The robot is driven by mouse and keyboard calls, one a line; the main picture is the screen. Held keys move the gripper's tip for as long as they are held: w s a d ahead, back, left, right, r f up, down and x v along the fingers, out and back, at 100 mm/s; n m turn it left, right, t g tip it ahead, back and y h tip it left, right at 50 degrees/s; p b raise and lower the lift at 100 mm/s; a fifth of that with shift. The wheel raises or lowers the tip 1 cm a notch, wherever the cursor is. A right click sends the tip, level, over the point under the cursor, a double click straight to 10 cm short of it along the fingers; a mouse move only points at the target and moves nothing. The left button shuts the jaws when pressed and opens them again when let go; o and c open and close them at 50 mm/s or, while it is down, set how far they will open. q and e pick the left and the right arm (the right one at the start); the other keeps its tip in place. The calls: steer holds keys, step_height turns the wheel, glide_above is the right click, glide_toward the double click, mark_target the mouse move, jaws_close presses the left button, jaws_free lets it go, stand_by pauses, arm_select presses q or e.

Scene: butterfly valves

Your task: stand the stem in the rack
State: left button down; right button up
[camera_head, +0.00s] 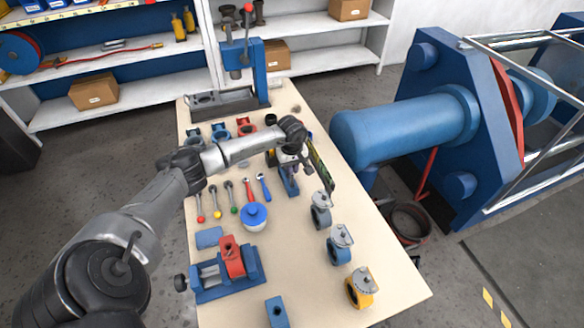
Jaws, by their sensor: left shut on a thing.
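My left gripper (292,160) is over the far middle of the bench, pointing down. It is shut on a small part, most likely the stem, which the gripper hides almost wholly. A blue block-like fixture (290,185), possibly the rack, is directly below the gripper. I cannot tell whether the held part touches it. My right gripper is not in view.
The bench (350,205) carries several ball-ended levers (216,203), a blue-lidded pot (254,217), a vise with a red part (232,262), casters (338,243) and a dark panel (320,167) beside the gripper. A press (245,70) stands at the back. Large blue machinery (420,120) is at right.

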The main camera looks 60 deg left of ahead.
arm_select(q)
steer(key=shift+f+b, duration=0.35)
steer(key=shift+f, duration=0.1)
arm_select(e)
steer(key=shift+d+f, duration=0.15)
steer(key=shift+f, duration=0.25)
arm_select(q)
steer(key=shift+f+b, duration=0.75)
steer(key=shift+f, duration=0.1)
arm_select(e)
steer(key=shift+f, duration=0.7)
arm_select(q)
steer(key=c, duration=1.2)
jaws_free()
steer(key=shift+o, duration=0.2)
steer(key=shift+r, duration=0.15)
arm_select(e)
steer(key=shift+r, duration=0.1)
arm_select(q)
steer(key=shift+r+p, duration=0.75)
steer(key=shift+r, duration=0.35)
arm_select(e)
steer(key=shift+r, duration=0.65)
arm_select(q)
steer(key=shift+r+p, duration=1.3)
steer(key=shift+r, duration=0.95)
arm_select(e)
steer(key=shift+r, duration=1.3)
